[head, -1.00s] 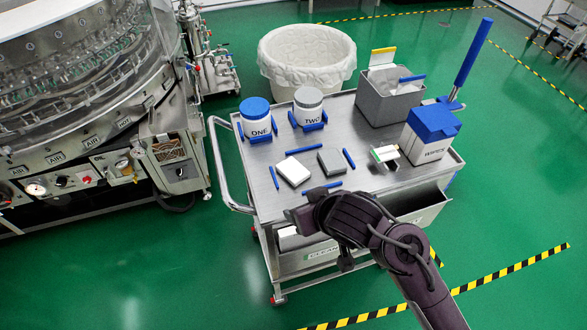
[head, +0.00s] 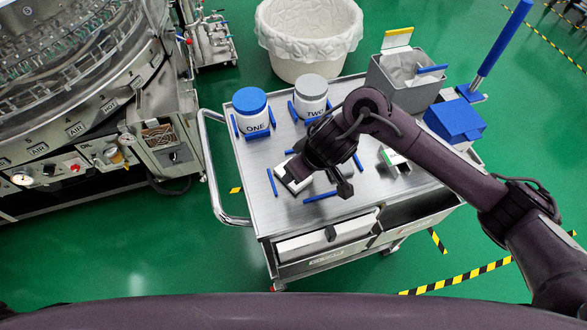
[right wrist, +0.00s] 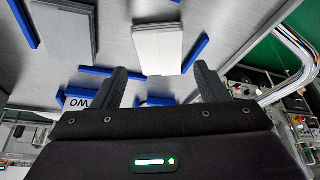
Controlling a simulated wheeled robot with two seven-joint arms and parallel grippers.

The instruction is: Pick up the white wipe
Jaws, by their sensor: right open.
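The white wipe (head: 289,184) is a flat folded stack lying on the steel cart top, inside a frame of blue strips. In the head view my right gripper (head: 297,170) hangs over it and hides part of it. In the right wrist view the white wipe (right wrist: 158,48) lies just beyond and between my two spread fingertips (right wrist: 160,76). The fingers are open with nothing between them. A grey wipe (right wrist: 62,30) lies beside it, mostly hidden by my arm in the head view. My left gripper is not in view.
On the cart top (head: 255,185) stand a blue-lidded jar ONE (head: 252,110), a grey-lidded jar TWO (head: 311,95), a grey bin (head: 400,80) and a blue-topped box (head: 455,122). Blue strips edge the spots. A push handle (head: 208,165) is at the left.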

